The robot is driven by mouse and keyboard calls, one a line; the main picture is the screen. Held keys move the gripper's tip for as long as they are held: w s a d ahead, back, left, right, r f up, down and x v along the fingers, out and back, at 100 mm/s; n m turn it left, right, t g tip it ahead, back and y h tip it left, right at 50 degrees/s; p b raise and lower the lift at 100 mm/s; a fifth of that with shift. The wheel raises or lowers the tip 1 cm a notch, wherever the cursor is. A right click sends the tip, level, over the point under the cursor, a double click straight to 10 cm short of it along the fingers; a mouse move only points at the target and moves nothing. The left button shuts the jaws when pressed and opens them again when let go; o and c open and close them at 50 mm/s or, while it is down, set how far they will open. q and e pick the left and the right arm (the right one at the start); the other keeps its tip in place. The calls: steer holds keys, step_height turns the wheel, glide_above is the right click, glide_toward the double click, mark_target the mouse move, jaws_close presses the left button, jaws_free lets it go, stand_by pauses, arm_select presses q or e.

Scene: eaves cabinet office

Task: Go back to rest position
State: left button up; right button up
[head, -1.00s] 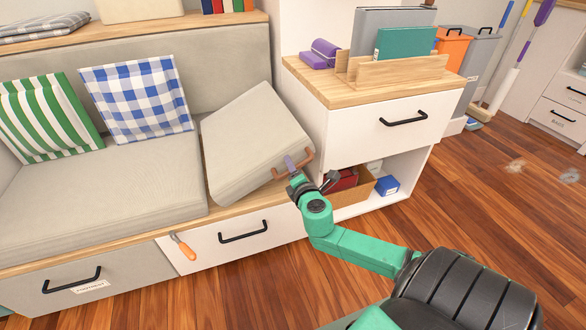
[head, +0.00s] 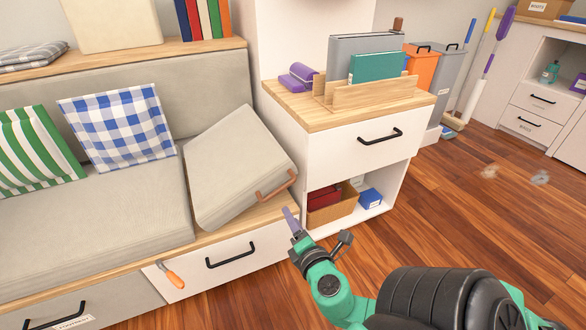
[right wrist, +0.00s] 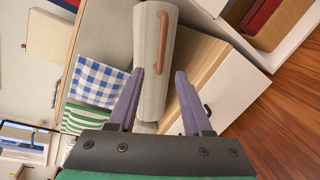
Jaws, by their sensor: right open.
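My right gripper (head: 292,222) is open and empty, in front of the bench drawer's right end. In the right wrist view its two purple fingers (right wrist: 157,100) stand apart with nothing gripped between them. The grey seat cushion with a brown handle (head: 240,165) leans tilted on the bench's right part, apart from the gripper. In the right wrist view the cushion (right wrist: 152,60) and its handle show beyond the fingers. My left gripper is not in view.
A white cabinet (head: 350,150) with a drawer and open shelf stands right of the bench. The shelf holds a cardboard box (head: 335,208) and a blue box (head: 370,198). An orange-handled tool (head: 170,275) is at the bench drawer front (head: 235,262).

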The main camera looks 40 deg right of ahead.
stand_by(0.4)
